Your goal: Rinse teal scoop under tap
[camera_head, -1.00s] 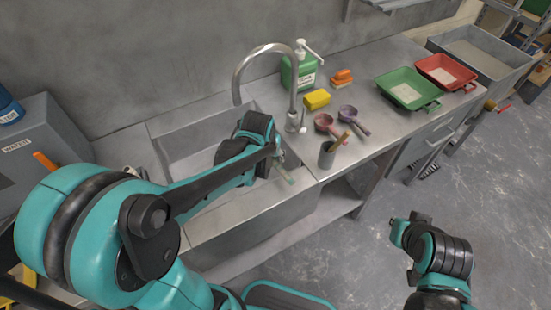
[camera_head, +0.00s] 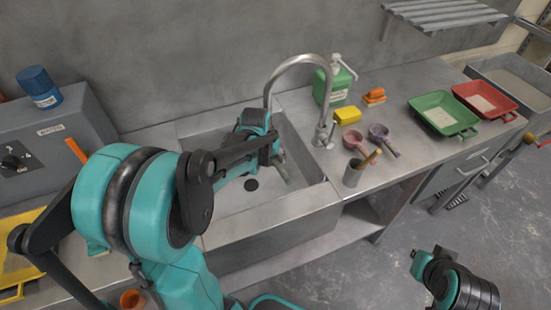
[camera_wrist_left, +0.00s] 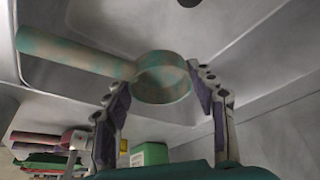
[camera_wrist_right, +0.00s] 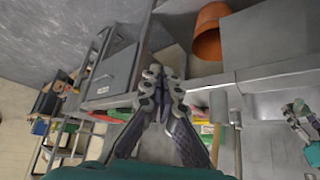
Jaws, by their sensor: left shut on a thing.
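The teal scoop (camera_wrist_left: 162,78) is blotched with beige smears in the left wrist view; its handle points left. My left gripper (camera_wrist_left: 157,82) has its fingers on both sides of the scoop's round cup and holds it over the sink. In the head view my left gripper (camera_head: 276,152) is above the sink's right part, and the scoop (camera_head: 283,171) is mostly hidden. No water shows. My right gripper (camera_wrist_right: 161,82) is shut and empty, off the counter's front.
Right of the tap are a green soap bottle (camera_head: 331,85), yellow sponge (camera_head: 348,115), orange brush (camera_head: 374,96), pink scoop (camera_head: 355,140), purple scoop (camera_head: 380,135) and grey holder (camera_head: 354,174). Green (camera_head: 444,112) and red (camera_head: 487,98) tubs stand farther right. The drain (camera_head: 251,184) is uncovered.

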